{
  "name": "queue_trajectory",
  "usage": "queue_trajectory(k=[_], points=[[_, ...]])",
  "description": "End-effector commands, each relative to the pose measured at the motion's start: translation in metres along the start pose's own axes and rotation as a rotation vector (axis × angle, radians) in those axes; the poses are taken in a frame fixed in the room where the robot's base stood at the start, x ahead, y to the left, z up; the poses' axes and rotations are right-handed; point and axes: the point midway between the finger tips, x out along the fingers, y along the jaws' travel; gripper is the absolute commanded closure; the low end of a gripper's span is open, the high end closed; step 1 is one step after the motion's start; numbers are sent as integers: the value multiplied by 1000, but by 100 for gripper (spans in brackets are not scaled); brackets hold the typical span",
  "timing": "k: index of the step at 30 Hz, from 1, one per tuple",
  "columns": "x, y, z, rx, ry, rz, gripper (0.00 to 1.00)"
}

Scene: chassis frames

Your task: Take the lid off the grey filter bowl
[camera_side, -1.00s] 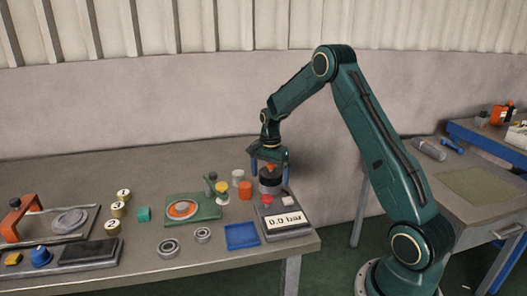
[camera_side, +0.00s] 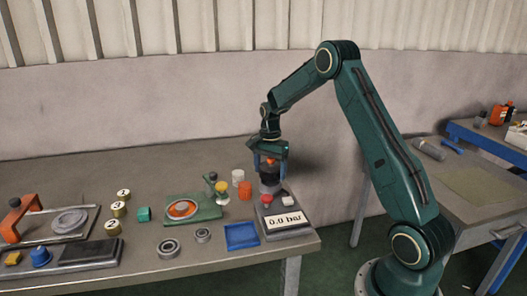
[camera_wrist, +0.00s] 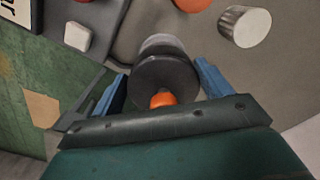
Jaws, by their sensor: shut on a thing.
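The grey filter bowl (camera_side: 269,188) stands on the dark base at the right end of the bench. Its dark lid (camera_side: 269,170) has an orange knob on top. My gripper (camera_side: 270,164) points down from above, with its blue fingers shut on either side of the lid. The lid looks raised a little over the bowl, roughly level. In the wrist view, the lid (camera_wrist: 168,73) lies between the blue fingers of my gripper (camera_wrist: 165,86). The pale grey bowl (camera_wrist: 163,43) shows past the lid's far edge; most of it is hidden.
The base carries a gauge display (camera_side: 284,220) reading 0.0 bar and a red knob (camera_side: 266,198). A white cylinder (camera_side: 238,176) and an orange cup (camera_side: 245,190) stand close to the left. A blue tray (camera_side: 242,236) lies in front. Bench behind these is clear.

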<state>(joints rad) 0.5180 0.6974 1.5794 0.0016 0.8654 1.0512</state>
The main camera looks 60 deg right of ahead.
Motion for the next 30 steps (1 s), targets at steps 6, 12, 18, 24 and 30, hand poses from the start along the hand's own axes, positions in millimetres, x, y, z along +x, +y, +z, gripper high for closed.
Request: queue_trajectory(k=[6, 12, 18, 24, 30], points=[[-37, -1, 0, 0, 3, -5, 46], [-80, -1, 0, 0, 2, -5, 46], [-123, -1, 0, 0, 2, -6, 46], [-157, 0, 0, 0, 2, -5, 46], [-175, 0, 0, 1, 0, -3, 46]])
